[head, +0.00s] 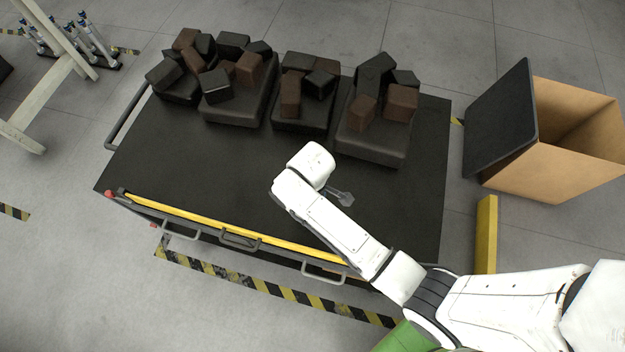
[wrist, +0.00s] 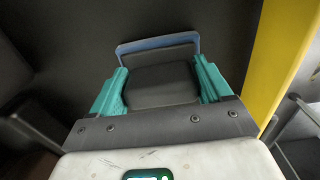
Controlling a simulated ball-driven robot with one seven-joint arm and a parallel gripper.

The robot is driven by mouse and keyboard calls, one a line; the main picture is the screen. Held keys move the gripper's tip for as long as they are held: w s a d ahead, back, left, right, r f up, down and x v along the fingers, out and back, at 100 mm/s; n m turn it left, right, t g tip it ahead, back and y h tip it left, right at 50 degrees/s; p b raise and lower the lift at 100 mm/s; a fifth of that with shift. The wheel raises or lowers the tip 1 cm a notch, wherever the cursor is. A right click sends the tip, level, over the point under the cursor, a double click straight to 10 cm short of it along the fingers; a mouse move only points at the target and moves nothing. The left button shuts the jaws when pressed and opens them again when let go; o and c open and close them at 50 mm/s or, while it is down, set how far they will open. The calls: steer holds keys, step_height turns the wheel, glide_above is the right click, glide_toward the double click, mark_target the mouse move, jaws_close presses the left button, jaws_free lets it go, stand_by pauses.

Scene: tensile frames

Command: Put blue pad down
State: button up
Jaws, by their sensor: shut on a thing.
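In the wrist view, my gripper (wrist: 160,88) has two teal fingers on either side of a dark grey block-like part. A blue edge, which I take for the blue pad (wrist: 158,42), shows just beyond that part, between the fingertips. My gripper is shut on the blue pad, over the dark cart top (wrist: 75,40). Whether the pad touches the surface cannot be told. In the head view my white arm reaches over the cart (head: 200,170), and the gripper and the pad are hidden beneath it.
Several dark and brown blocks lie on grey cushions (head: 375,135) along the cart's far side. A yellow rail (head: 230,233) runs along the near edge and shows at right in the wrist view (wrist: 280,55). An open cardboard box (head: 530,175) stands right.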

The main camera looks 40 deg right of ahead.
steer(key=o, duration=1)
steer(key=shift+f, duration=0.1)
steer(key=shift+o, duration=0.2)
step_height(320, 180, up, 12)
steer(key=p, duration=0.2)
steer(key=s+d+r+m, duration=0.1)
steer(key=s+d+m, duration=0.2)
steer(key=s, duration=0.5)
steer(key=s+d+r+m+t, duration=0.1)
steer(key=s+d+m, duration=0.3)
steer(key=s, duration=0.4)
steer(key=shift+d+r+m, duration=0.3)
steer(key=shift+d+r, duration=0.05)
steer(key=shift+r, duration=0.15)
